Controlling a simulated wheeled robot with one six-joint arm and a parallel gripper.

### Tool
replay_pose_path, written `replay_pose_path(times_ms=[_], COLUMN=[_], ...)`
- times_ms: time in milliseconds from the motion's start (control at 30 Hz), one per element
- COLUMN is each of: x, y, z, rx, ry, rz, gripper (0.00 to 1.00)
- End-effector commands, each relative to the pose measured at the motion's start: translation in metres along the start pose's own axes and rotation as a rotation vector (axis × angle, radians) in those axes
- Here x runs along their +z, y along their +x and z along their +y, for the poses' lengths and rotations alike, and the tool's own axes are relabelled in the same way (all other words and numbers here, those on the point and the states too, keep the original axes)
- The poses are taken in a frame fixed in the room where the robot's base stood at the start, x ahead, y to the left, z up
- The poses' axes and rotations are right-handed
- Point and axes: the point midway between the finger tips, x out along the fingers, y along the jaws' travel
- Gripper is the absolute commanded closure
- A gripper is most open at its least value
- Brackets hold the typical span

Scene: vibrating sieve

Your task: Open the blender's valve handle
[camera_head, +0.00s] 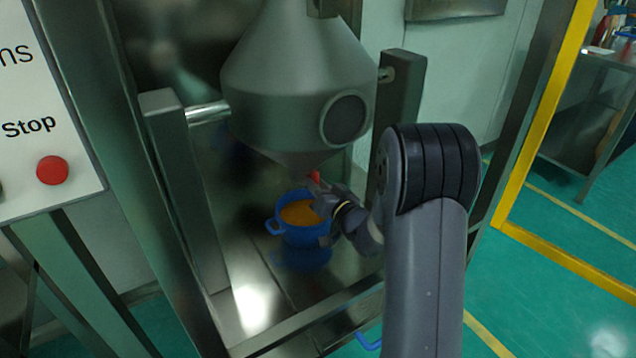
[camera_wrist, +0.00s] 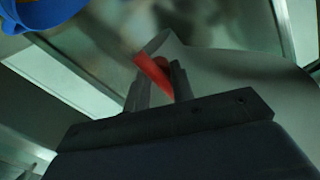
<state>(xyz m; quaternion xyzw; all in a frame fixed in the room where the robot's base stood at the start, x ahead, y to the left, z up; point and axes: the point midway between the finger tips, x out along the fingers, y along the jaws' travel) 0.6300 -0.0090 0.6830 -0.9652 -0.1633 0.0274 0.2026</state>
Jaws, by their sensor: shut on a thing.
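The blender (camera_head: 290,80) is a large grey metal vessel with a cone that narrows downward. Its red valve handle (camera_head: 314,176) shows at the bottom tip of the cone. My gripper (camera_head: 318,184) is at this handle, reaching in from the right. In the wrist view the red handle (camera_wrist: 156,76) lies between the two fingers of my gripper (camera_wrist: 158,88), which are shut on it. The grey cone (camera_wrist: 215,75) is right behind and beside the fingers. My own arm and gripper hide part of the valve in the head view.
A blue bucket (camera_head: 303,234) with orange contents stands below the cone; its blue rim also shows in the wrist view (camera_wrist: 38,18). Metal posts (camera_head: 180,190) flank the blender. A panel with a red stop button (camera_head: 52,170) is at left. A yellow frame (camera_head: 545,115) is at right.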

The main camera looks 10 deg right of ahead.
Motion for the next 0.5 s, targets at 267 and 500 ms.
replay_pose_path(times_ms=[267,500], x=[-0.003,-0.0024], y=[0.001,0.0009], z=[-0.0018,-0.0014], rx=[-0.004,-0.003], ry=[0.099,0.121], rz=[0.009,0.009], gripper=[0.97,0.96])
